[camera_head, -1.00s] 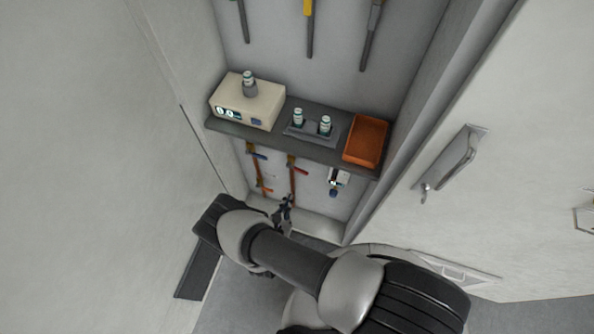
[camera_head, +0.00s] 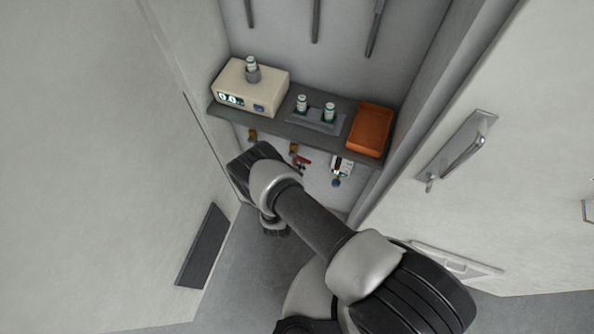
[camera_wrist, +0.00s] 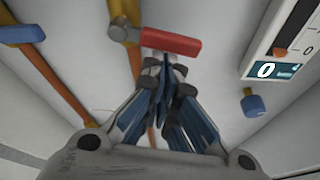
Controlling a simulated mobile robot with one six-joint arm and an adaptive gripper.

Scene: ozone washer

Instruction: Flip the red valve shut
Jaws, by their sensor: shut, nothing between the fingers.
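The red valve's handle (camera_wrist: 170,42) is large in the wrist view. It points right from its brass joint (camera_wrist: 121,33), crosswise to the orange pipe. In the head view the red handle (camera_head: 303,163) shows small under the shelf, partly blocked by my arm. My gripper (camera_wrist: 165,66) is shut and empty. Its fingertips lie just below the handle in the wrist view, close to or touching it; I cannot tell which. My gripper is hidden behind my arm in the head view.
A blue-handled valve (camera_wrist: 22,34) is on the pipe to the left. A gauge (camera_wrist: 285,45) reading 0 and a blue knob (camera_wrist: 252,103) are to the right. Above is the shelf (camera_head: 345,152) with a cream box (camera_head: 245,88), small bottles and an orange tray (camera_head: 370,128).

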